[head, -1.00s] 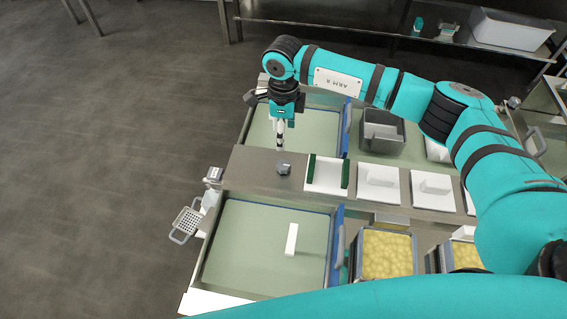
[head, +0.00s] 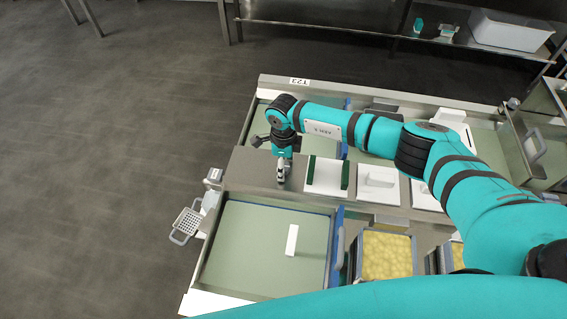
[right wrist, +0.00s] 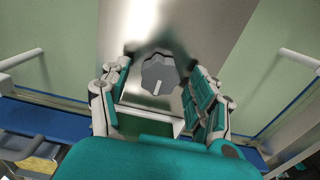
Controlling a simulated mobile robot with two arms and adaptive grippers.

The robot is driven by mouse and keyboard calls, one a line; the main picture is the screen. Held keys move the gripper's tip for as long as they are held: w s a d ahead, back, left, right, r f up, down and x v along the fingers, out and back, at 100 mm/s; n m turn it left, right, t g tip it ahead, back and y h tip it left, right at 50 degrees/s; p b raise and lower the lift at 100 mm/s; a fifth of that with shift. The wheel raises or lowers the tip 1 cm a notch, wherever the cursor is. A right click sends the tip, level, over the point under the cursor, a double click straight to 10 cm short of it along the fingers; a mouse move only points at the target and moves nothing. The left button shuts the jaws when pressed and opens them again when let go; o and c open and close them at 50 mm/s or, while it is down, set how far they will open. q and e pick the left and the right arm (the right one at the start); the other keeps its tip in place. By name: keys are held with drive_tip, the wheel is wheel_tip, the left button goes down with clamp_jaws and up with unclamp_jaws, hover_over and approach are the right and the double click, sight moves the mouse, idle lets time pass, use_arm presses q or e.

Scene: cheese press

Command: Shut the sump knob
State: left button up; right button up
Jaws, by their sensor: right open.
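The sump knob (right wrist: 161,72) is a grey lobed knob with a short white mark, on the steel strip between two basins. In the right wrist view the mark points toward the bottom of the picture. My right gripper (right wrist: 160,86) is open, pointing down, with a finger on either side of the knob in that view. I cannot tell whether the fingers touch it. In the head view my right gripper (head: 283,178) stands over the knob's place and hides most or all of it. My left gripper is not in view.
A white holder with green sides (head: 325,176) stands on the strip just right of the gripper. The near basin (head: 250,245) holds a white block (head: 292,240). A tub of yellow curd (head: 386,256) is farther right. A perforated scoop (head: 185,224) hangs at the left edge.

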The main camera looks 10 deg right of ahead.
drive_tip(key=c, duration=1.1)
drive_tip(key=shift+m, duration=0.3)
drive_tip(key=m, duration=0.3)
drive_tip(key=shift+m, duration=0.3)
drive_tip(key=m, duration=0.4)
drive_tip(key=shift+r+p, duration=0.1)
drive_tip(key=shift+p, duration=0.25)
drive_tip(key=m+p, duration=0.1)
drive_tip(key=m, duration=0.4)
drive_tip(key=shift+m+p, duration=0.8)
drive_tip(key=shift+m, duration=1.5)
